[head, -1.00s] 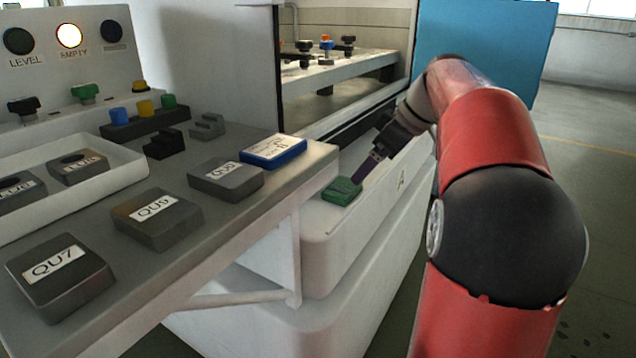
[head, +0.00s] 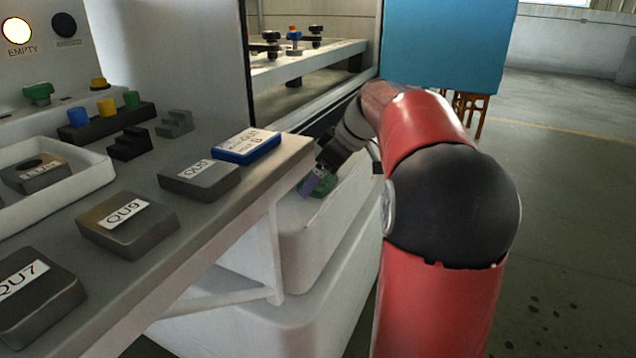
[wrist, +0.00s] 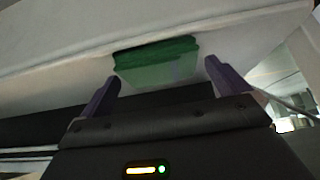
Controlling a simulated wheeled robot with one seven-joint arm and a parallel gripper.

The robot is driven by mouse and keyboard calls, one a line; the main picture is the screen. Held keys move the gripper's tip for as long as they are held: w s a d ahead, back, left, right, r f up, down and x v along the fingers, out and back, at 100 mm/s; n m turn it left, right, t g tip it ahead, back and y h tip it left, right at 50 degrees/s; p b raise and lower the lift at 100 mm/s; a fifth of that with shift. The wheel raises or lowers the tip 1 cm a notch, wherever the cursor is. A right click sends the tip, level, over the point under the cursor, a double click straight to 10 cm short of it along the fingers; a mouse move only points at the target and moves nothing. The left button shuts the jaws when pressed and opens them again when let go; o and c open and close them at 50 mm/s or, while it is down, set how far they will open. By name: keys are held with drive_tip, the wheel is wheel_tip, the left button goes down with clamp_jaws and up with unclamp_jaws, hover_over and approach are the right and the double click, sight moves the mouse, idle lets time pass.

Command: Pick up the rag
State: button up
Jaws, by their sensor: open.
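The green rag (head: 325,188) lies folded on the white machine ledge, just past the corner of the grey bench, and is partly hidden behind my gripper in the head view. My gripper (head: 313,182) is open, with purple fingers close to the rag. In the wrist view the rag (wrist: 155,55) lies ahead, across the gap between the two spread fingertips of my gripper (wrist: 163,72). The fingers are not closed on it. I cannot tell whether they touch it.
The grey bench (head: 225,225) is close on the left, with a blue labelled block (head: 246,146) near its corner. Labelled grey blocks, including QU9 (head: 127,222), line its edge. The machine's window opening is behind the ledge. Open floor (head: 565,210) lies to the right.

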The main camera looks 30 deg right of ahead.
drive_tip(key=shift+c, duration=0.4)
drive_tip(key=c, duration=0.9)
drive_tip(key=shift+r, duration=0.15)
wheel_tip(320, 180, up, 20)
drive_tip(key=p, duration=0.3)
